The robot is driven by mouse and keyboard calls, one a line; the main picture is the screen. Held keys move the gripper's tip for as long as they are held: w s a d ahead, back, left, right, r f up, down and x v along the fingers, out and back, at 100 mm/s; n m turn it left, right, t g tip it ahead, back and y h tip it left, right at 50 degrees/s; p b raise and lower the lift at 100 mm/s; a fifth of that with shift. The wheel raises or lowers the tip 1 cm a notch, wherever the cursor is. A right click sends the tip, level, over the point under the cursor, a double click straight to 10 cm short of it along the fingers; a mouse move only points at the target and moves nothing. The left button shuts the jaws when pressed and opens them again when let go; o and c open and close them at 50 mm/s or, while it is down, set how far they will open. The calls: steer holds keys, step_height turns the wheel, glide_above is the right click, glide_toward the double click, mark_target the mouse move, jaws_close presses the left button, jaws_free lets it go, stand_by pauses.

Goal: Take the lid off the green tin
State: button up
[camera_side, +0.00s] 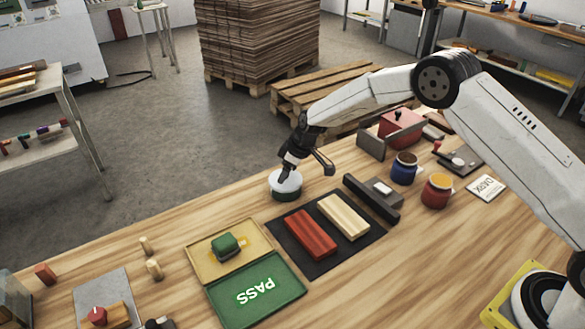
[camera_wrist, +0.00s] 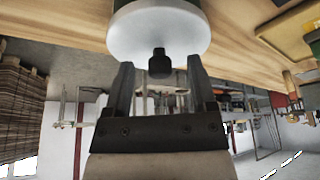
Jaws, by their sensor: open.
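The green tin (camera_side: 287,196) stands upright at the far edge of the wooden table in the side view, its white lid (camera_side: 281,185) on top. In the wrist view the lid (camera_wrist: 158,35) fills the upper middle, with a dark knob (camera_wrist: 160,63) standing out from its centre. A sliver of the tin's dark green body shows above it. My gripper (camera_wrist: 160,75) is open, with one finger on each side of the knob and a gap on both sides. In the side view my gripper (camera_side: 286,173) is right over the lid and hides the knob.
A dark mat (camera_side: 325,269) with red and cream blocks lies close in front of the tin. A green PASS panel (camera_side: 290,267) and a yellow tray (camera_side: 204,253) lie nearer left. A blue jar (camera_side: 402,173) and a red jar (camera_side: 434,195) stand right. Bare table lies left of the tin.

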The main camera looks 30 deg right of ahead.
jaws_close()
steer(key=shift+r, duration=0.1)
steer(key=shift+r, duration=0.4)
step_height(320, 180, up, 3)
steer(key=shift+s+f, duration=0.15)
steer(key=shift+f, duration=0.05)
steer(key=s+d+r, duration=0.1)
steer(key=s+r, duration=0.8)
steer(key=s, duration=0.4)
steer(key=shift+s+d+r, duration=0.2)
steer(key=shift+s+d, duration=0.1)
